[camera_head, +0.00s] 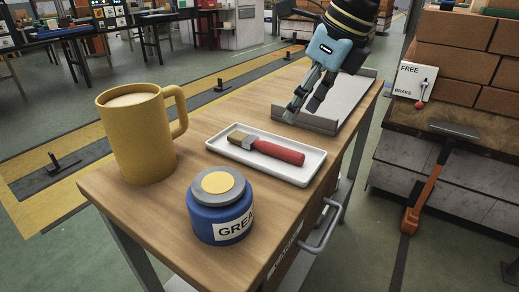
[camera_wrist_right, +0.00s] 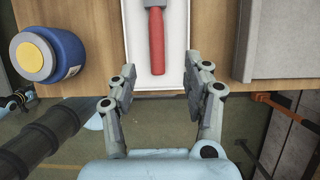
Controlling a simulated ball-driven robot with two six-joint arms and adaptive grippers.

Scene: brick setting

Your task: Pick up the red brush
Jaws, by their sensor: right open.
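The red brush (camera_head: 268,148) lies in a shallow white tray (camera_head: 230,154) on a wooden cart top. Its red handle points right and its bristles point left. In the wrist view the red handle (camera_wrist_right: 157,50) runs down the white tray (camera_wrist_right: 135,75), and the bristle end is out of frame. My right gripper (camera_head: 302,103) is open and empty above the cart, beyond the tray. In the wrist view the right gripper (camera_wrist_right: 160,83) has its fingers spread to either side of the handle's lower end, apart from it.
A yellow mug (camera_head: 137,138) and a blue grease jar (camera_head: 218,208) stand left and in front of the tray. A grey metal tray (camera_head: 347,98) lies at the cart's far end. Bricks (camera_head: 460,47) are stacked at right. A drawer handle (camera_head: 324,228) sticks out from the cart.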

